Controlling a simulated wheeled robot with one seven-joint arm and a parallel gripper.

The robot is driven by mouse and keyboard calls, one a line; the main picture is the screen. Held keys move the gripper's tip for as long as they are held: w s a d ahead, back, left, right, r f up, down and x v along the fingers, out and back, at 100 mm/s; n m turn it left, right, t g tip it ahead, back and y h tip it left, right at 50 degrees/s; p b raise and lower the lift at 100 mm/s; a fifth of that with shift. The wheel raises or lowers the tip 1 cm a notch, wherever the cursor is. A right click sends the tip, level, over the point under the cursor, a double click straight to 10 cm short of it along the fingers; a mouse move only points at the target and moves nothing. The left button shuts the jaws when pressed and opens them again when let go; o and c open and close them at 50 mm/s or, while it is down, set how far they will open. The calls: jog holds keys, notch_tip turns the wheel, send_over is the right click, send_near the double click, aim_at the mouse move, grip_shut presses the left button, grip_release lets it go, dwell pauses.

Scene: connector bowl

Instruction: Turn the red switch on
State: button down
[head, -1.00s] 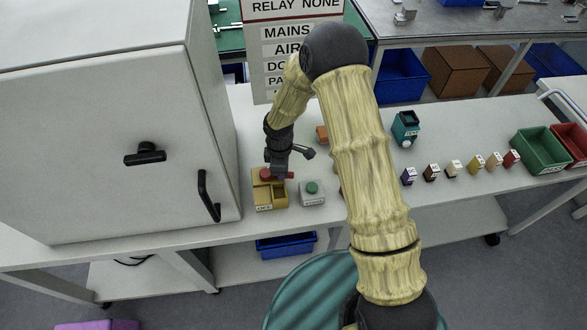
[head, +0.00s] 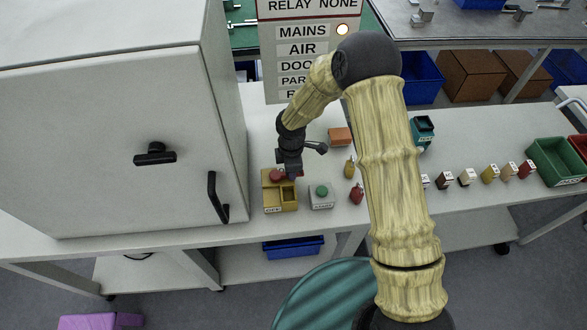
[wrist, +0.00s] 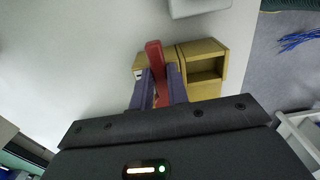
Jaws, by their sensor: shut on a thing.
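The red switch (head: 278,175) is a red lever on a yellow box (head: 269,200) that stands on the white bench beside the grey cabinet. My gripper (head: 291,172) reaches down to it from above. In the wrist view the red lever (wrist: 154,54) lies between the two purple fingers of my gripper (wrist: 159,80), which are shut on it. Its top end sticks out beyond the fingertips. The yellow box (wrist: 222,52) shows an open compartment beside the lever. The lever's base is partly hidden by the fingers.
A grey box with a green button (head: 321,191) stands just right of the yellow box. A red item (head: 357,194) and an orange block (head: 340,137) are nearby. The cabinet (head: 120,130) is close on the left. A lamp (head: 342,30) glows beside MAINS on the sign.

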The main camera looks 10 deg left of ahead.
jog(key=c, duration=1.4)
grip_release()
jog(key=shift+o, duration=0.2)
jog(key=shift+r, duration=0.15)
notch_tip(320, 180, up, 17)
jog(key=b, duration=0.2)
jog(key=s+d+r+m+t, duration=0.1)
jog(key=s+d+m, duration=0.5)
jog(key=d+m, duration=0.4)
jog(key=s+d+r+m+t, duration=0.1)
jog(key=s+d+m, duration=0.6)
jog(key=d+m, duration=0.4)
jog(key=d, duration=0.3)
jog(key=shift+s+d+r+t, duration=0.25)
jog(key=shift+d+t, duration=0.05)
jog(key=shift+d, duration=0.1)
